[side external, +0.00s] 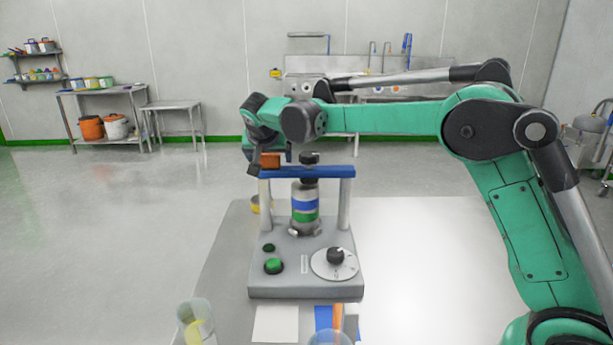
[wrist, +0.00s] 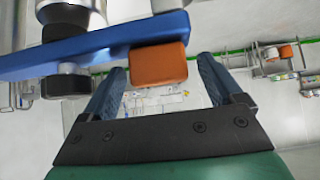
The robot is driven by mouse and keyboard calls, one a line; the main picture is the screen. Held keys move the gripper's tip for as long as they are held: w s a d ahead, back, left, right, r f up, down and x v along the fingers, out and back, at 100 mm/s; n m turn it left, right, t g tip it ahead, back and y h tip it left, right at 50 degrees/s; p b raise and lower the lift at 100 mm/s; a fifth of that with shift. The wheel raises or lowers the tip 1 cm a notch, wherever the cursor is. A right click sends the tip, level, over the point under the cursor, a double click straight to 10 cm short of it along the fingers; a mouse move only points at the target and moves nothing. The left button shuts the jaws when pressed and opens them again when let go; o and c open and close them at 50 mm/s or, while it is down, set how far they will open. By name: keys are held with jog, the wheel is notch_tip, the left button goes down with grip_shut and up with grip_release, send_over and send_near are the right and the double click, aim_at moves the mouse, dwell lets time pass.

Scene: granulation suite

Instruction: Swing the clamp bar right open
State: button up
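The blue clamp bar (side external: 325,171) lies level across two grey posts of a small grey machine (side external: 300,277). It has an orange block (side external: 270,160) at its left end and a black knob (side external: 309,158) on top. A jar with blue and green bands (side external: 305,205) stands upright under the bar. My gripper (side external: 254,167) is at the orange end of the bar. In the wrist view my gripper (wrist: 162,65) is open, with the orange block (wrist: 158,64) between its fingertips and a gap on each side. The blue bar (wrist: 80,50) runs off to the left there.
The machine's front has a green button (side external: 273,266), a smaller dark button and a dial (side external: 335,260). A beaker of yellow stuff (side external: 197,322) stands at the front left. The table (side external: 425,270) right of the machine is clear.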

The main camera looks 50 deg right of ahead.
grip_shut()
jog(key=shift+w+d+m+g+h, duration=0.35)
jog(key=shift+w+d+m+g, duration=0.1)
jog(key=shift+w+d+m, duration=0.3)
jog(key=shift+w+d+m+g+h, duration=0.35)
jog(key=shift+w+d+m+g, duration=0.15)
jog(key=shift+d+m, duration=0.35)
jog(key=shift+o, duration=0.9)
grip_release()
jog(key=shift+r, duration=0.1)
jog(key=v, duration=0.5)
jog(key=shift+s+a+r, duration=0.1)
jog(key=shift+a+r, duration=0.05)
